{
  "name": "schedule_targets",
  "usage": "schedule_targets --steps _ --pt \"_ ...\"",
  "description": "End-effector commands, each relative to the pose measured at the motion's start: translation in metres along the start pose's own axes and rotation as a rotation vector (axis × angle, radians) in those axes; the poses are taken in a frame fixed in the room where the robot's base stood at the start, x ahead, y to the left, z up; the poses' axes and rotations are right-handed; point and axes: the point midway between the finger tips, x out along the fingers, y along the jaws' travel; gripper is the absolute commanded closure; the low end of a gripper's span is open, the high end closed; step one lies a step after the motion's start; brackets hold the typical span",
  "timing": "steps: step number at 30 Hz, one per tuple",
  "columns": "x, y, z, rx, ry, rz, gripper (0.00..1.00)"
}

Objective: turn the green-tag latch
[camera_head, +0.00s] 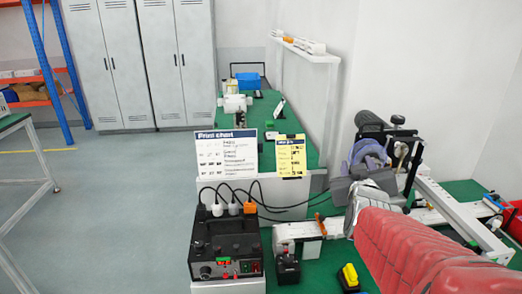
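I cannot single out the green-tag latch. The black control box (227,250) at the lower middle has small red and green parts on its front, too small to read as a latch or tag. A large ribbed red sleeve (425,255), which looks like part of my arm, fills the lower right. Beyond its end is a jumble of grey, purple and black parts (368,160). I cannot tell whether these include my gripper. No fingertips show clearly, and the sleeve hides part of the bench.
A print chart (226,155) and a yellow card (291,157) stand behind the box. Black cables loop above it. A white bar with an orange strap (321,225) and a yellow-topped block (349,277) are on the green bench. Open floor (130,220) lies left.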

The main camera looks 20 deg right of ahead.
Motion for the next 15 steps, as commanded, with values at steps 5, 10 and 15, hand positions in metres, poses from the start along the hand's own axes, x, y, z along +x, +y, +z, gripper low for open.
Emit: schedule_targets --steps 5,10,15 --pt "-0.013 -0.033 0.020 0.051 -0.113 -0.106 0.63" --pt "-0.038 -0.071 0.044 0.096 -0.256 -0.219 0.63" --pt "-0.073 -0.107 0.063 0.123 -0.397 -0.327 0.63"
